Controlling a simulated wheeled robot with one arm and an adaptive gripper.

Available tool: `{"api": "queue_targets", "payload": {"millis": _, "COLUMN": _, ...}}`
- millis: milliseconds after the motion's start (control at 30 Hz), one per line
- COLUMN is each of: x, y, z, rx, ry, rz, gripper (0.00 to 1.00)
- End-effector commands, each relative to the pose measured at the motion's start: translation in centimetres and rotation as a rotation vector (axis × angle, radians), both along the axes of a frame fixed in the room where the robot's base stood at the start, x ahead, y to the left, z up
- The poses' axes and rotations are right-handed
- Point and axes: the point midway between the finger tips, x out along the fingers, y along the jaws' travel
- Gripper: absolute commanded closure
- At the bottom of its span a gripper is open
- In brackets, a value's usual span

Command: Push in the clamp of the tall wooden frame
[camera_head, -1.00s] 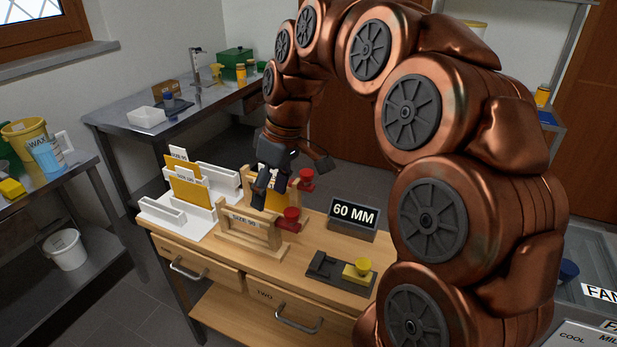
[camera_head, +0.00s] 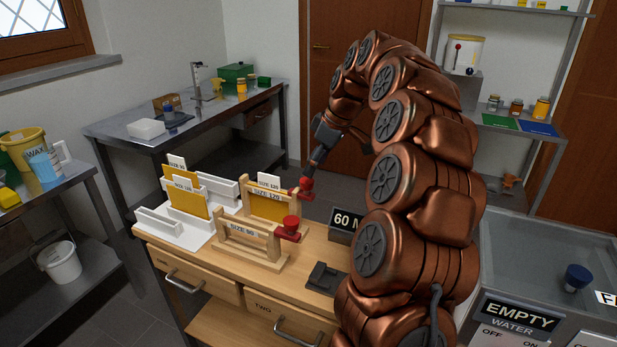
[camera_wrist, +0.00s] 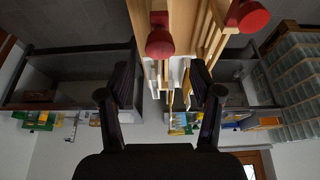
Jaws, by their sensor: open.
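The tall wooden frame (camera_head: 246,196), tagged SIZE 120, stands at the back of the wooden bench and holds a yellow panel (camera_head: 268,207). Its red clamp (camera_head: 306,185) sticks out on the right side; in the wrist view this clamp (camera_wrist: 160,42) lies ahead, between the finger lines. My gripper (camera_head: 314,166) is open at the clamp's upper right, pointing down-left; the wrist view shows its two fingers apart (camera_wrist: 163,80) with nothing between them. I cannot tell whether a finger touches the clamp.
A lower frame (camera_head: 277,245) with its own red clamp (camera_head: 290,226) stands in front, close by; this clamp also shows in the wrist view (camera_wrist: 252,16). White racks (camera_head: 160,222) with yellow panels are left. A dark sign (camera_head: 343,225) and a dark fixture (camera_head: 325,277) stand right, partly behind my arm.

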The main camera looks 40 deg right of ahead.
Motion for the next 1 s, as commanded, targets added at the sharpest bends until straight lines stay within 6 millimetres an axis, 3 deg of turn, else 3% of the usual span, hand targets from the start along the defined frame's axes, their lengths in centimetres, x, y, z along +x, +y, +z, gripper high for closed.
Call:
{"api": "queue_targets", "payload": {"millis": 400, "x": 1.5, "y": 1.0, "z": -4.2, "rx": 0.002, "ry": 0.002, "rz": -0.001, "gripper": 0.35}}
{"api": "queue_targets", "payload": {"millis": 833, "x": 1.8, "y": 1.1, "z": -4.9, "rx": 0.0, "ry": -0.001, "rz": -0.001, "gripper": 0.35}}
{"api": "queue_targets", "payload": {"millis": 1000, "x": 1.8, "y": 1.1, "z": -4.9, "rx": 0.0, "ry": 0.0, "rz": -0.001, "gripper": 0.53}}
